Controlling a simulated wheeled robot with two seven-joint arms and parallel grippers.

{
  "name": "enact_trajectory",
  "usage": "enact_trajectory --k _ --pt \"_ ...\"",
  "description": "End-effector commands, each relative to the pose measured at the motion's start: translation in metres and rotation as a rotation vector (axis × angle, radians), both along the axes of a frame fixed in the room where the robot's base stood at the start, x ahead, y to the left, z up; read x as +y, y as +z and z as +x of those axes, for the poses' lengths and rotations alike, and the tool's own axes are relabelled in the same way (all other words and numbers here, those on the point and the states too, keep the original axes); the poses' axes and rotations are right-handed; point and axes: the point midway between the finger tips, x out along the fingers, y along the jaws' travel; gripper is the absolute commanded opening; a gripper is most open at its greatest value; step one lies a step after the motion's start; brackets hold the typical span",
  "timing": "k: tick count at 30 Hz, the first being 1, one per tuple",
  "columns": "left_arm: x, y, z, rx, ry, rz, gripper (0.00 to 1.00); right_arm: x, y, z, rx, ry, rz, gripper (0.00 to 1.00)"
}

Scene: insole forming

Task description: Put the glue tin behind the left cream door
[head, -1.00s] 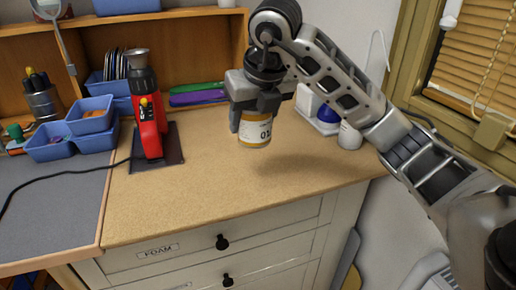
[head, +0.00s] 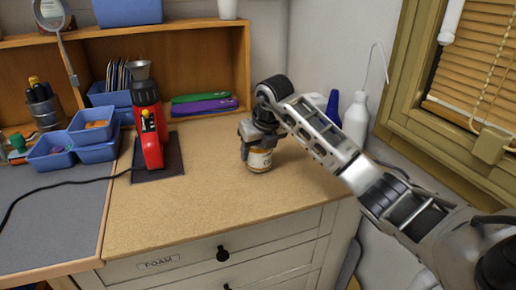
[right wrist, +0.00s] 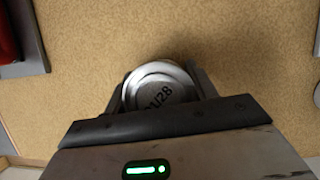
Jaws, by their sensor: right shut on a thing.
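The glue tin (head: 259,160) is a small can with a white and amber label, upright over the right part of the tan worktop. My right gripper (head: 258,146) is shut around it from above and hides its upper part in the head view. The tin is at or very near the worktop; I cannot tell whether it touches. In the right wrist view, its round silver lid (right wrist: 160,88) with dark printing sits between the fingers of the right gripper (right wrist: 163,92). The left cream door is not in view. My left gripper is not in view.
A red machine (head: 149,125) stands on a dark pad left of the tin. Blue bins (head: 95,145) are further left. A white bottle (head: 356,118) stands at the back right. A cream drawer front labelled FOAM (head: 190,260) is below. The worktop's front middle (head: 190,212) is clear.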

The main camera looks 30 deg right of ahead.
Motion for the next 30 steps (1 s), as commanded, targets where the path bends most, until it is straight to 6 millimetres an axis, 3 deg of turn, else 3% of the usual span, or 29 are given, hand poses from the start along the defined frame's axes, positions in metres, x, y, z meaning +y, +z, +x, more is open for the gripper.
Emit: enact_trajectory --k 11,12,14,23,30 --pt "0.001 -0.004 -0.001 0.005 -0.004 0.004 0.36 0.000 -0.006 0.000 -0.005 -0.001 0.000 0.27" --pt "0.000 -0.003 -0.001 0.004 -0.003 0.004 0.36 0.000 -0.006 0.000 -0.003 -0.001 0.000 0.62" --pt "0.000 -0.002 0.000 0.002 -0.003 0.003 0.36 0.000 -0.006 0.000 -0.003 -0.001 0.000 0.78" --pt "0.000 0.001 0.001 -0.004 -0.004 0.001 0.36 0.000 -0.004 0.000 -0.003 -0.001 0.001 0.78" --pt "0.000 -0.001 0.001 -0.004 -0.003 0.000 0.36 0.000 0.024 -0.010 -0.009 0.000 -0.003 0.78"
